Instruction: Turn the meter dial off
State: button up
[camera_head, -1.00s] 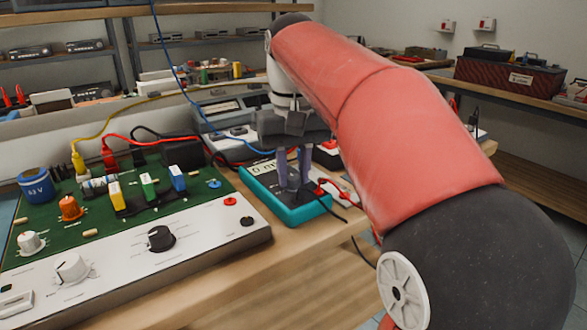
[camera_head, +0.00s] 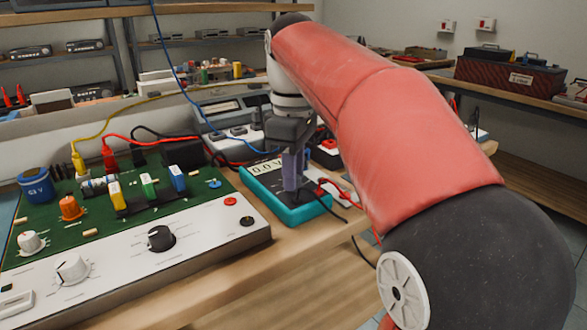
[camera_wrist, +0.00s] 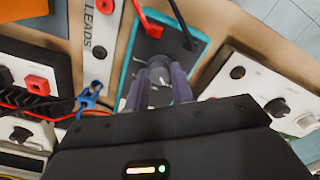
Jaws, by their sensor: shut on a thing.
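The teal meter (camera_head: 307,213) lies flat on the workbench, its small display (camera_head: 268,168) lit and seeming to read about 0.0 with a letter after it. My gripper (camera_head: 291,186) points down onto the meter's dark face. In the wrist view my gripper (camera_wrist: 160,78) has its two fingers on either side of the round grey dial (camera_wrist: 158,72), closed against it. The dial's pointer and markings are mostly hidden by the fingers. Red and black leads are plugged into the end of the meter (camera_wrist: 172,42).
A green circuit board panel (camera_head: 150,200) with knobs and coloured parts stands left of the meter. A bench instrument (camera_head: 232,108) stands behind it. A white strip marked LEADS (camera_wrist: 98,45) lies beside the meter. The bench's front edge (camera_head: 300,240) is close to the meter.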

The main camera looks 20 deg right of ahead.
jog(key=n, duration=0.4)
jog(key=shift+n, duration=2.3)
jog(key=o, duration=1)
jog(key=shift+r, duration=0.1)
notch_tip(320, 180, up, 8)
jog(key=shift+f, duration=0.2)
